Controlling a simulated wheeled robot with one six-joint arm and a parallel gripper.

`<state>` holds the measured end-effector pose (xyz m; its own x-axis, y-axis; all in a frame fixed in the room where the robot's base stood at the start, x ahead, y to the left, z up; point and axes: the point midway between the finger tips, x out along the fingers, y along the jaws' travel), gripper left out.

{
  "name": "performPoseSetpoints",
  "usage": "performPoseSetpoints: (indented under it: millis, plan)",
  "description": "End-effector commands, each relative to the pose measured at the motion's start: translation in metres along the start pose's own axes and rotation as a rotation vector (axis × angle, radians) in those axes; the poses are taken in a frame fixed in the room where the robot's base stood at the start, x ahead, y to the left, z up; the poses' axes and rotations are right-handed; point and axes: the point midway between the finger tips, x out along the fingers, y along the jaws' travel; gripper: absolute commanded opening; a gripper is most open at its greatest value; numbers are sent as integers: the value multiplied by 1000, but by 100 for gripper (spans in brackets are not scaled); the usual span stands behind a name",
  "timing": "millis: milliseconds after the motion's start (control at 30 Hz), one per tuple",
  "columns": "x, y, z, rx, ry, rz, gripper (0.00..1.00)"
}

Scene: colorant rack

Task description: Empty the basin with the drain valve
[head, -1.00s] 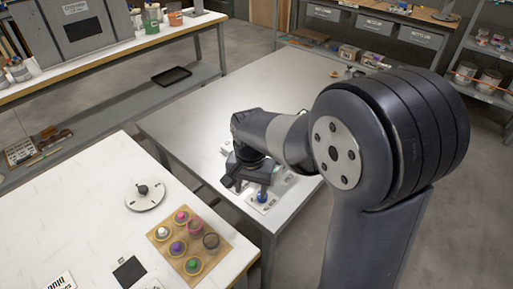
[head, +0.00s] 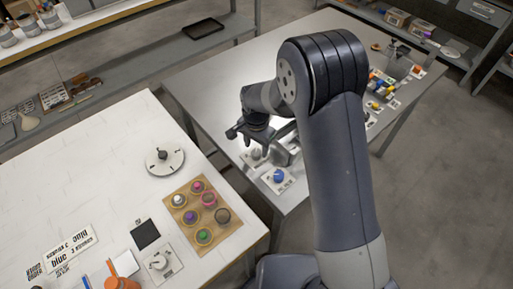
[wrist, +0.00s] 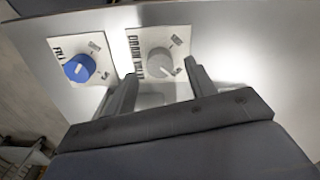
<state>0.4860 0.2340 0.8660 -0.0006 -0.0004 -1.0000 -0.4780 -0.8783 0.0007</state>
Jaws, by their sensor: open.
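The drain valve is a grey knob on a white label plate, seen in the wrist view (wrist: 160,62) and at the near end of the grey table in the head view (head: 256,154). A blue knob on a plate marked "FILL" (wrist: 79,68) sits to its left in the wrist view; it also shows in the head view (head: 278,176). My gripper (wrist: 161,78) is open, one finger on each side of the drain knob in the picture. I see nothing between the fingers, and contact with the knob cannot be told. The basin is not clearly visible, partly behind my arm.
A white table (head: 90,150) at the left carries a round dial (head: 165,161), a wooden tray of colour pots (head: 178,225) and a small knob plate (head: 160,262). Several small coloured items stand on the far right of the grey table. A black tray (head: 189,29) lies on a shelf.

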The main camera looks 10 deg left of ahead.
Motion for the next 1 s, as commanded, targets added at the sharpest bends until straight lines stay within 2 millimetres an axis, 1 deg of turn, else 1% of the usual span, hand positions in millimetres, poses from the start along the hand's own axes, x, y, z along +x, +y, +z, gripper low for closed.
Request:
performPoseSetpoints:
  millis: [100, 200, 333, 567, 1000]
  plan:
    - [14, 0, 0, 0, -1, 2, 52]
    - [21, 0, 0, 0, 0, 0, 52]
    - [25, 0, 0, 0, 0, 0, 52]
    - [25, 0, 0, 0, 0, -1, 51]
    - [25, 0, 0, 0, 0, -1, 15]
